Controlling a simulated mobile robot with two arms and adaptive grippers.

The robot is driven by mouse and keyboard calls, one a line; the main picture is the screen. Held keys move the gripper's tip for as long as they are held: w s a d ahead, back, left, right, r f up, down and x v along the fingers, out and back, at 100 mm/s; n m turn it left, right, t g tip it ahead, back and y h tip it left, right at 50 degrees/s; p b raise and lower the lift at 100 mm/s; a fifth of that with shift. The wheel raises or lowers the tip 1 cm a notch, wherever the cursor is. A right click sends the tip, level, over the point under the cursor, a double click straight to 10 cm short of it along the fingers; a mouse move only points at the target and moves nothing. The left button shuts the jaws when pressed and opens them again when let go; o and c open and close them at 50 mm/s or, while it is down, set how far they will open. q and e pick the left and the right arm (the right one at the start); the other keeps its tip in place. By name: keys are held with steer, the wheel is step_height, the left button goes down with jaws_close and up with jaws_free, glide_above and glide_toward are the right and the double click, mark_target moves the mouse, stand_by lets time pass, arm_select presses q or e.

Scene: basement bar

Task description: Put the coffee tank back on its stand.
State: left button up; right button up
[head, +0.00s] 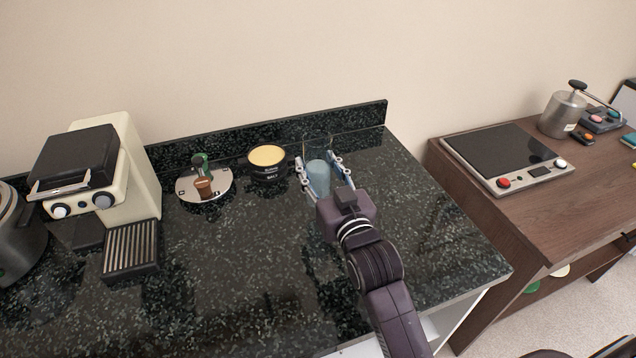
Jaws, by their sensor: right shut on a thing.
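My right gripper (319,165) reaches in over the dark stone counter near its back edge. Its two fingers are shut on a clear, glass-like container (317,146), which looks like the coffee tank. A blue-grey rounded part (319,176) shows between the fingers; I cannot tell if it belongs to the container. The gripper hides much of the container's near side, and I cannot tell if its base touches the counter. My left gripper is not in view.
A black tin with a yellow top (267,164) stands just left of the gripper. A cream coffee machine (122,172) with a drip tray (130,252) is at the left. The counter's front middle (240,290) is clear. A wooden desk (488,212) holds a flat scale-like device (508,155).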

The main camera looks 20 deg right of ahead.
mark_target(322, 191)
steer(key=shift+f, duration=2.3)
steer(key=shift+f, duration=0.1)
steer(key=o, duration=1.1)
steer(key=shift+f, duration=0.1)
steer(key=o, duration=0.4)
